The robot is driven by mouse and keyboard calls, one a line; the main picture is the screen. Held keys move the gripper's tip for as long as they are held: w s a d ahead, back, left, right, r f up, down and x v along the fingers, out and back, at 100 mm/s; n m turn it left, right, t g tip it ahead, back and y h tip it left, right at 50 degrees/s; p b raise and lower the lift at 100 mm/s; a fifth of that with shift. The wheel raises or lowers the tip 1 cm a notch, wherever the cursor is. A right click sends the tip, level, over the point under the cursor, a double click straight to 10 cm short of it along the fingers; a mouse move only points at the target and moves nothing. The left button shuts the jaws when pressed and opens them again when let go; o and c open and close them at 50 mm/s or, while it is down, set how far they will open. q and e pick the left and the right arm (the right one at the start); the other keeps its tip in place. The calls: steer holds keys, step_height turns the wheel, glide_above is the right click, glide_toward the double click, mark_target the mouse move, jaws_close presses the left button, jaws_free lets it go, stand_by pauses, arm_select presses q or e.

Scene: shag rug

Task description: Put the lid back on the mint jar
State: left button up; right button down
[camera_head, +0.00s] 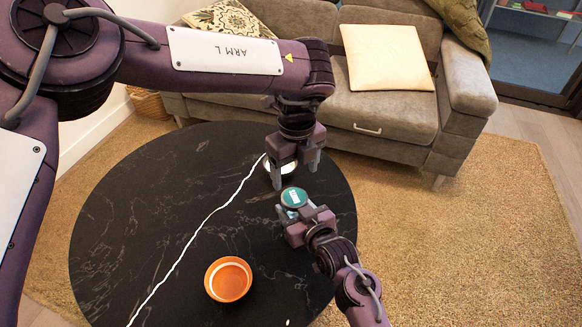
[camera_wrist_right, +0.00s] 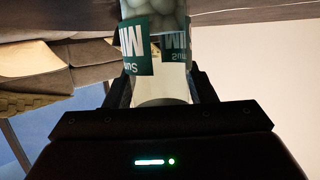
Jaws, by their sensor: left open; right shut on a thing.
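The mint jar (camera_wrist_right: 158,45) is clear, with pale round mints and a dark green label. It stands between the fingers of my right gripper (camera_wrist_right: 160,95), which is shut on it. In the head view the jar shows as a round green shape with a white patch (camera_head: 293,197) at my right gripper (camera_head: 297,215). I cannot tell whether that green is a lid or the label. My left gripper (camera_head: 295,172) is open, fingers down, just above the jar in the picture. A white round thing (camera_head: 284,167) shows partly behind its fingers; I cannot tell if it is the lid.
The round black marbled table (camera_head: 150,210) has a white vein across it. An orange bowl (camera_head: 228,279) with a pale inner band sits near its front. The table's left half is clear. A grey sofa (camera_head: 380,105) with a cream cushion (camera_head: 388,57) stands behind, on a tan rug (camera_head: 480,220).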

mark_target(294, 197)
arm_select(q)
steer(key=n, duration=0.3)
steer(key=shift+r, duration=0.15)
steer(key=shift+a, duration=0.1)
steer(key=shift+f, duration=4.05)
steer(key=shift+c, duration=0.4)
steer(key=c, duration=0.9)
steer(key=m, duration=0.6)
steer(key=shift+m, duration=0.4)
steer(key=m, duration=0.5)
steer(key=shift+s, duration=0.1)
steer(key=o, duration=1.1)
steer(key=shift+o, duration=0.2)
